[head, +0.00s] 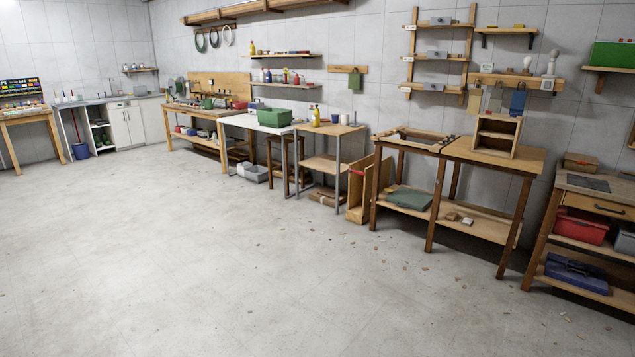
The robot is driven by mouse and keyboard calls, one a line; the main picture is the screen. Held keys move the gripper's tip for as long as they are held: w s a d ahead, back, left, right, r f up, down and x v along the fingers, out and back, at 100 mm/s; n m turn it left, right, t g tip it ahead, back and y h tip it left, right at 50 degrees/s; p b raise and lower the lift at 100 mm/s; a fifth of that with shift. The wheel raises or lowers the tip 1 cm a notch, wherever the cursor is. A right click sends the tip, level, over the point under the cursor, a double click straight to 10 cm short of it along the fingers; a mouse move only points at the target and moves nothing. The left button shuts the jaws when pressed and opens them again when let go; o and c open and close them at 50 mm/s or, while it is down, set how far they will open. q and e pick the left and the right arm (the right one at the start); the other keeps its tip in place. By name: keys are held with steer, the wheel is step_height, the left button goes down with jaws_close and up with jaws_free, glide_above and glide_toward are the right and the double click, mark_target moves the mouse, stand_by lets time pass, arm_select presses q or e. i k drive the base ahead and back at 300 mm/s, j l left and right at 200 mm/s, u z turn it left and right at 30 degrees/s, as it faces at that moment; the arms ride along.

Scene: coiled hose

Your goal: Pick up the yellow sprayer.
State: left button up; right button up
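A small yellow bottle with a red top (316,116), which looks like the yellow sprayer, stands upright on a narrow side table (345,130) along the back wall, far from me. Another small yellow bottle (252,48) stands on an upper wall shelf further left; it is too small to tell whether it is a sprayer. Neither of my grippers is in view.
The concrete floor (200,250) is wide and clear, with scattered chips near the benches. Left of the side table is a white table with a green crate (275,117). To its right are a wooden panel rack (360,190) and wooden workbenches (492,155).

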mark_target(316, 116)
steer(key=i+u, duration=0.1)
steer(key=i, duration=1.5)
steer(key=i+u, duration=0.1)
steer(key=i, duration=2.45)
steer(key=i+z, duration=0.1)
steer(key=i, duration=0.85)
steer(key=i+j, duration=0.15)
steer(key=i, duration=0.75)
steer(key=i+j+z, duration=0.1)
steer(key=i, duration=0.8)
